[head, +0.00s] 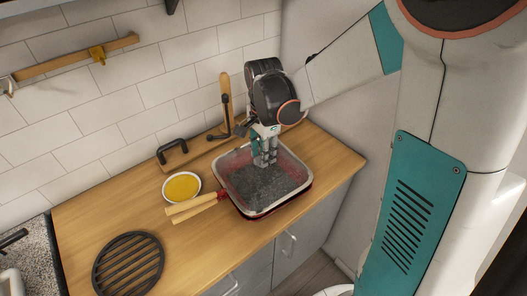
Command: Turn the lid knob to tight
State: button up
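I cannot make out a lid knob in the head view. My gripper (264,161) points down over a red, pale-rimmed tray (301,165) with dark grey granular-looking contents. Its fingers look close together, but whether they are shut or hold something is too small to tell. Whether the fingertips touch the contents is also unclear. My gripper and wrist hide part of the tray's far side, so something small there could be covered.
The tray stands on a wooden counter (110,218) near its right end. Left of it are light wooden handles (194,207), a yellow-filled round dish (182,187) and a black slatted round grate (128,262). A tiled wall (110,100) closes the back.

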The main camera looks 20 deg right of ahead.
notch_tip(320, 180, up, 12)
dwell(0.8)
jog(key=shift+s, duration=0.1)
jog(key=s+f+n+t+b, duration=0.2)
jog(key=s+n+t, duration=0.1)
jog(key=s+n, duration=0.4)
jog(key=s+f+n+t+b, duration=0.2)
jog(key=s+n+t+b, duration=0.1)
jog(key=s+n, duration=0.5)
jog(key=shift+a+f+t, duration=0.35)
jog(key=shift+t, duration=0.25)
